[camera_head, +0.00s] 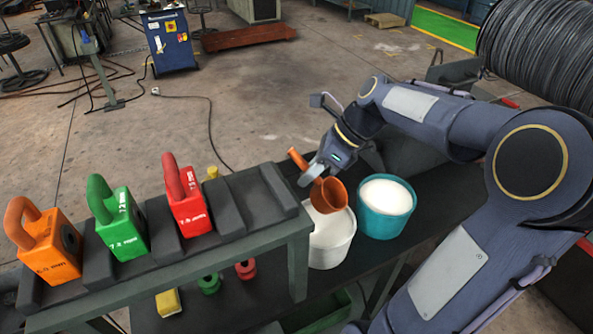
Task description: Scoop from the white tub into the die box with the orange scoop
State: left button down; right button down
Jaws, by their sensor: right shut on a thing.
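My right gripper (314,172) is shut on the orange scoop (328,197). The scoop's bowl is above the white tub (332,244), overlapping its far rim in the picture; I cannot tell whether they touch. The tub holds white material. The scoop's handle sticks up to the left behind the gripper, and the bowl's contents cannot be made out. I cannot tell for sure which thing is the die box; marked blocks with loop handles, orange (42,246), green (119,222) and red (186,200), stand on a dark slotted rack (229,202). My left gripper is out of view.
A teal tub (384,222) with white contents stands close right of the white tub. The rack's raised bench edge (299,268) is close on the left. Green (209,284) and red (246,269) spools and a yellow block (168,302) lie below the rack.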

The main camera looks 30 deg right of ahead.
jog(key=shift+d+f, duration=0.1)
jog(key=shift+f, duration=0.3)
jog(key=shift+f+b, duration=3.8)
jog(key=shift+f, duration=1.35)
jog(key=shift+r, duration=0.1)
notch_tip(320, 180, up, 7)
jog(key=p, duration=0.8)
jog(key=shift+r, duration=0.2)
